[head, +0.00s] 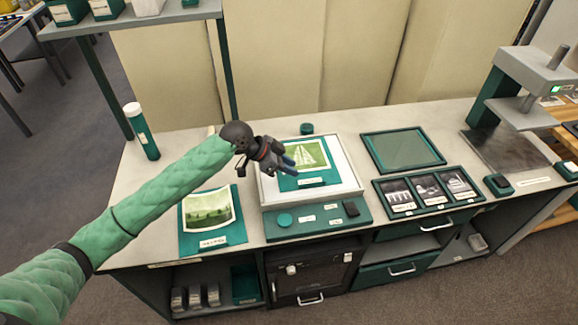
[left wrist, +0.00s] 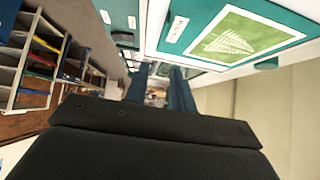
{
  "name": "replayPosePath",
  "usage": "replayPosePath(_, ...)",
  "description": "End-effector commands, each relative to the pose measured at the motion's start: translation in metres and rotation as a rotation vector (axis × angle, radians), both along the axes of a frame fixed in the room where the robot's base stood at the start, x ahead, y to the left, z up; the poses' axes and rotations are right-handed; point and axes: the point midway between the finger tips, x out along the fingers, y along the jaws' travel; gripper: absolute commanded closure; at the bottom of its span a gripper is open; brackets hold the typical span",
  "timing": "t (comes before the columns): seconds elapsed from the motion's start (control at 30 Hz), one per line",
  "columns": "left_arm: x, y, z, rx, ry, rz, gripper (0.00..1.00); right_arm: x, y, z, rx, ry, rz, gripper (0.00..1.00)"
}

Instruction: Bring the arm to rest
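My left arm (head: 165,182), in a green quilted sleeve, reaches in from the left in the head view. My left gripper (head: 291,166) is above the left part of the white-framed board with the green picture (head: 312,152). Its two blue fingers stand apart with nothing between them, and they also show in the left wrist view (left wrist: 161,88). The board and its green picture (left wrist: 236,38) show at the top of the left wrist view. I cannot tell the exact height of the fingers above the board. My right gripper is not in view.
A green picture card (head: 208,211) lies left of the board, and a green tube (head: 143,136) stands at the far left. A green tray (head: 402,150) and a framed set of dark pictures (head: 428,190) are right. A press (head: 535,75) stands far right. A shelf (head: 130,22) rises behind.

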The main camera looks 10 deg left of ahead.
Motion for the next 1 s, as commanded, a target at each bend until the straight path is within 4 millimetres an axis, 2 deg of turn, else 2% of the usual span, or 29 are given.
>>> replayPosePath(0.37,-0.006,-0.003,-0.005,0.001,0.005,0.004,0.75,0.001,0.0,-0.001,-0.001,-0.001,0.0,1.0)
replayPosePath(0.47,-0.019,-0.009,-0.014,0.002,0.013,0.018,0.75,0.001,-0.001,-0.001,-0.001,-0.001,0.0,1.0)
replayPosePath(0.7,-0.066,-0.02,-0.042,0.019,0.04,0.105,0.75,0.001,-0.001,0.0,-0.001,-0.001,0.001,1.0)
replayPosePath(1.0,-0.122,-0.014,-0.071,0.05,0.09,0.272,0.75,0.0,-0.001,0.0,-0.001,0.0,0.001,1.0)
